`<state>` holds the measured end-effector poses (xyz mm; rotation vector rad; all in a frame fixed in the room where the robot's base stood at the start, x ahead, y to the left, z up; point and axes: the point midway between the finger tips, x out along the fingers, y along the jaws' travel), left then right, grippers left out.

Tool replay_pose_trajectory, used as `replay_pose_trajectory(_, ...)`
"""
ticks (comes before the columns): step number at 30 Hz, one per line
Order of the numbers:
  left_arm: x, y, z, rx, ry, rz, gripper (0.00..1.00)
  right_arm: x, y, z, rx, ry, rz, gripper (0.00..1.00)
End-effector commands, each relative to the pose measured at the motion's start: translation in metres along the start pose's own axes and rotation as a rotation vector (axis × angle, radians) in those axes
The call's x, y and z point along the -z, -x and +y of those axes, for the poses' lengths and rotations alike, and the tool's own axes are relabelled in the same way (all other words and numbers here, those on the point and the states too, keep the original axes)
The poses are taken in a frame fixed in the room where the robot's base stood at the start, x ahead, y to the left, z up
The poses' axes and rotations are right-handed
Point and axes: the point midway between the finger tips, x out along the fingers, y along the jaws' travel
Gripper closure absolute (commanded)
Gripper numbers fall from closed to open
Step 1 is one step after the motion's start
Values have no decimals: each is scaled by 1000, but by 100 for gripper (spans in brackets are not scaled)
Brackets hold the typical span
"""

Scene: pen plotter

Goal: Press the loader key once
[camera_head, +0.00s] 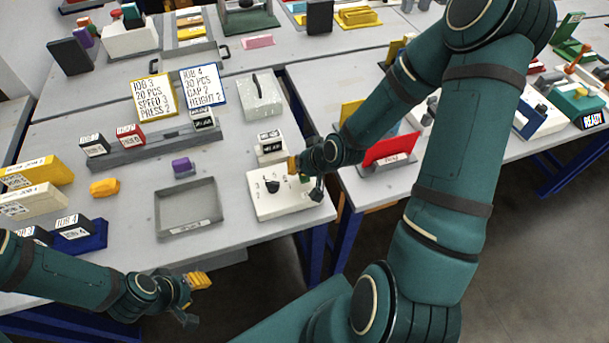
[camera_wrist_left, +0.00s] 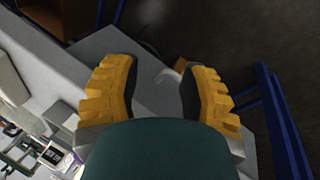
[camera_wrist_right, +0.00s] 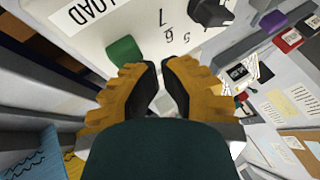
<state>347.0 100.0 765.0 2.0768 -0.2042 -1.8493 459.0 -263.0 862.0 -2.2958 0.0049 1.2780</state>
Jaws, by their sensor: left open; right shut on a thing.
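The white control box (camera_head: 285,200) stands at the right edge of the left table, with a black knob (camera_head: 272,186). My right wrist view shows numbers around the knob (camera_wrist_right: 212,10), large "LOAD" lettering and a green key (camera_wrist_right: 124,50) beside it. My right gripper (camera_head: 300,176) is over the right end of this box. Its fingers (camera_wrist_right: 166,72) are drawn close together beside the green key, which lies to their left; what they hold cannot be made out. Contact with the key cannot be told. My left gripper (camera_head: 194,299) is open and empty past the table's front edge, also shown in its wrist view (camera_wrist_left: 157,85).
A small display unit (camera_head: 270,148) stands behind the control box. An empty grey tray (camera_head: 163,215) lies to its left. Job cards (camera_head: 154,96) stand behind a rack. A red panel (camera_head: 390,150) stands on the right table, across a gap.

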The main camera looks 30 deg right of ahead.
Motion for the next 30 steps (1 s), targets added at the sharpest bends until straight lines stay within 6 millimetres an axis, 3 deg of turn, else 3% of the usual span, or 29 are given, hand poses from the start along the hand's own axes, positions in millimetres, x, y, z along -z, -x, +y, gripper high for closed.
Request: replay_pose_trajectory(30, -1, -8, -3, 0, 0, 0, 58, -5, -8, 4, 0, 0, -1, 100)
